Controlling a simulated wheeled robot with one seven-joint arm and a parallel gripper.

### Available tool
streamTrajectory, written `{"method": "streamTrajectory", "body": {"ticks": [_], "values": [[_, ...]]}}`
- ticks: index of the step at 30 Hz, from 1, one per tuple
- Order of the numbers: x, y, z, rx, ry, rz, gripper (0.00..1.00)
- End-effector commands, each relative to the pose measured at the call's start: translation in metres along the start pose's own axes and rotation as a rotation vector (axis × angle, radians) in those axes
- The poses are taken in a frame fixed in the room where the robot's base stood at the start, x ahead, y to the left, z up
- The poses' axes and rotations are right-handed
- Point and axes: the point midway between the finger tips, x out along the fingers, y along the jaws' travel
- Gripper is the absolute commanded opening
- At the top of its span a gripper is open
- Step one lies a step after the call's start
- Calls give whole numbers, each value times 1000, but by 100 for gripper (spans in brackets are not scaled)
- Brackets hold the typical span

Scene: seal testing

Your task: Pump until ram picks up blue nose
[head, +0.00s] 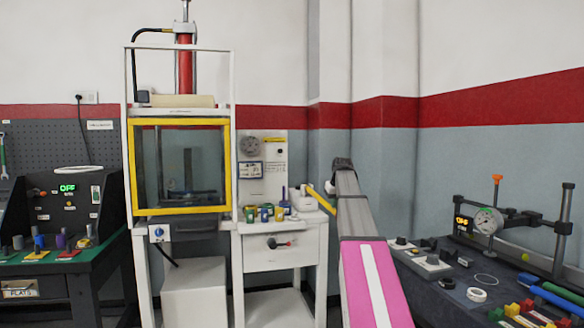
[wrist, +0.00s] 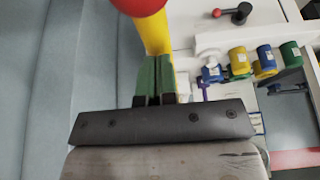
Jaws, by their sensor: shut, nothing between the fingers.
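The press (head: 180,165) stands left of centre, with a red cylinder (head: 185,65) on top and a yellow-framed window (head: 229,165). Dark parts show behind the window; I cannot make out the ram's end or a nose there. In the wrist view the lever (wrist: 154,35) carries a red ball (wrist: 138,5). My gripper (wrist: 155,85) is shut and empty, close by the lever; contact is unclear. Blue pieces (wrist: 212,74) (wrist: 266,58) stand beside it; which one is the blue nose is unclear.
Yellow (wrist: 238,61) and green (wrist: 290,54) pieces stand near the blue ones on the white side table (head: 278,228). A dial gauge bench (head: 440,285) is at right, and a green-topped bench (head: 60,262) at left. The wall stands close behind.

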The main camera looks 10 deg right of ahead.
Motion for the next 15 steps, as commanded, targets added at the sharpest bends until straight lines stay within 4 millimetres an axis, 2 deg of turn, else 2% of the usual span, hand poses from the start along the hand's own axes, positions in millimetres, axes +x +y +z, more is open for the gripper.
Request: {"method": "streamTrajectory", "body": {"ticks": [5,15], "values": [[-3,0,-2,0,0,0,0],[-54,1,-27,-1,2,1,0]]}}
